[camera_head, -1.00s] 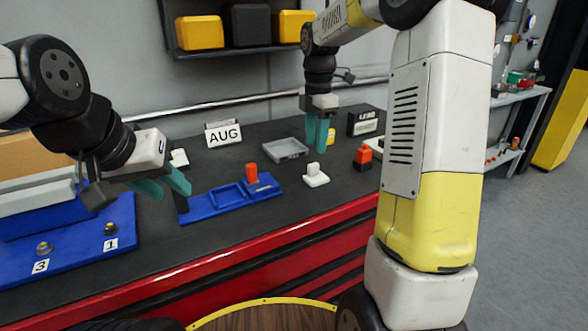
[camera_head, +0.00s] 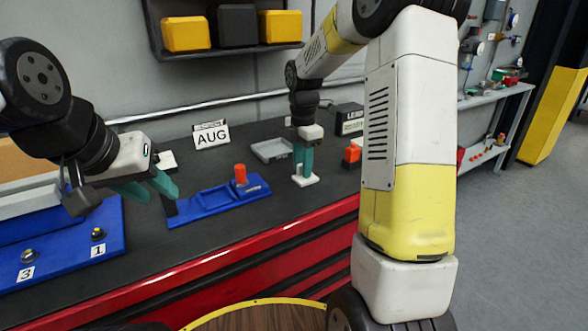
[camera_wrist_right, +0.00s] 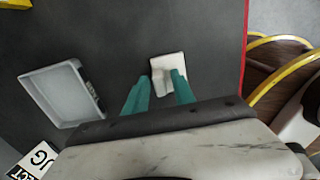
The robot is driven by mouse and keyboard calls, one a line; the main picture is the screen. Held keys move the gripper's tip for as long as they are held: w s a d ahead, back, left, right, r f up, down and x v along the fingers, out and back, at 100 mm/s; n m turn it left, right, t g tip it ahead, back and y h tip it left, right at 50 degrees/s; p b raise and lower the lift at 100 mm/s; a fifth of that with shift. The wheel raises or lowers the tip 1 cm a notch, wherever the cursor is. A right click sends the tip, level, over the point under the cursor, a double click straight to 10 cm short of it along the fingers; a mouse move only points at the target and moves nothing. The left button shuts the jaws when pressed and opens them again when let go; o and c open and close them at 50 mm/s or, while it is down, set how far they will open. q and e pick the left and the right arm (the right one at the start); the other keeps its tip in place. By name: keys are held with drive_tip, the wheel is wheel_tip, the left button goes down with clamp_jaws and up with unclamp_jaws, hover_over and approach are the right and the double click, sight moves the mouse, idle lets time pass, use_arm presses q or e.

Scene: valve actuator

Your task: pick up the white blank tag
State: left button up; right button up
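The white blank tag (camera_head: 306,181) is a small white plate with a short upright stub, lying on the dark bench top. In the right wrist view it (camera_wrist_right: 168,64) lies just beyond the fingertips. My right gripper (camera_head: 303,170) is low over the tag, with its teal fingers pointing down. In the right wrist view its fingers (camera_wrist_right: 160,85) are apart, with part of the tag showing between them; whether they touch it is unclear. My left gripper (camera_head: 160,193) is open and empty above the bench at left.
A blue fixture (camera_head: 210,202) with an orange peg (camera_head: 240,174) lies left of the tag. A grey tray (camera_head: 272,150) is behind it; an orange-and-black piece (camera_head: 352,154) stands to its right. The AUG sign (camera_head: 211,135) stands at the back. The red front edge is close.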

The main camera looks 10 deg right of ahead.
clamp_jaws()
idle(1.2)
